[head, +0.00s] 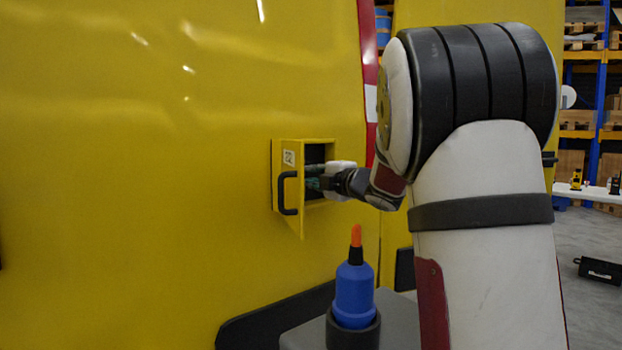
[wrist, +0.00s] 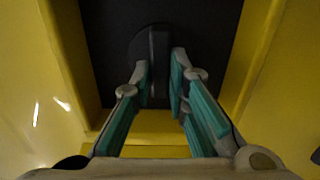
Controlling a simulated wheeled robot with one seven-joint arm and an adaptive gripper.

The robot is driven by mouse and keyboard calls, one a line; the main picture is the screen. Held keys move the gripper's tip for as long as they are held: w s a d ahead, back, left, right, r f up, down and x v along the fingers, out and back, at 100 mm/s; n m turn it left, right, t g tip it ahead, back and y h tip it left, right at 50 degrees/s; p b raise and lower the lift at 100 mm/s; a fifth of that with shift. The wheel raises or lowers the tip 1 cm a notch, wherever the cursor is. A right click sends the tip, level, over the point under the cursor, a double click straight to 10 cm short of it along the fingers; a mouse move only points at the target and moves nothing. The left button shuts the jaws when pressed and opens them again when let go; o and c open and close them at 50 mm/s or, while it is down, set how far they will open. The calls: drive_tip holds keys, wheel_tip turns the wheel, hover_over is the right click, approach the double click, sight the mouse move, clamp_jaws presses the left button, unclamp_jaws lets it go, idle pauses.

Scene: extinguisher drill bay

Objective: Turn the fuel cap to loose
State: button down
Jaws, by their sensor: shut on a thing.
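The fuel cap (wrist: 159,45) is a dark round disc with a raised, upright bar across it. It sits at the back of a yellow recessed box (head: 319,149) in the yellow panel. My gripper (wrist: 160,80) reaches into the box, its teal-padded fingers on either side of the bar, shut on it. In the head view my gripper (head: 318,183) enters the box from the right; the cap itself is hidden there. The box's small yellow door (head: 302,215) with a black handle (head: 288,193) stands open.
A blue bottle (head: 354,292) with an orange tip stands in a dark holder below the box. The yellow box walls (wrist: 255,50) lie close around my gripper. Shelving (head: 600,90) and a table (head: 590,192) are far at the right.

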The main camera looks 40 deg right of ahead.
drive_tip(key=shift+f, duration=0.1)
drive_tip(key=c, duration=1.6)
unclamp_jaws()
drive_tip(key=shift+o, duration=0.2)
drive_tip(key=shift+s, duration=0.1)
drive_tip(key=s, duration=1.1)
drive_tip(key=shift+s+d, duration=0.15)
drive_tip(key=shift+s, duration=0.25)
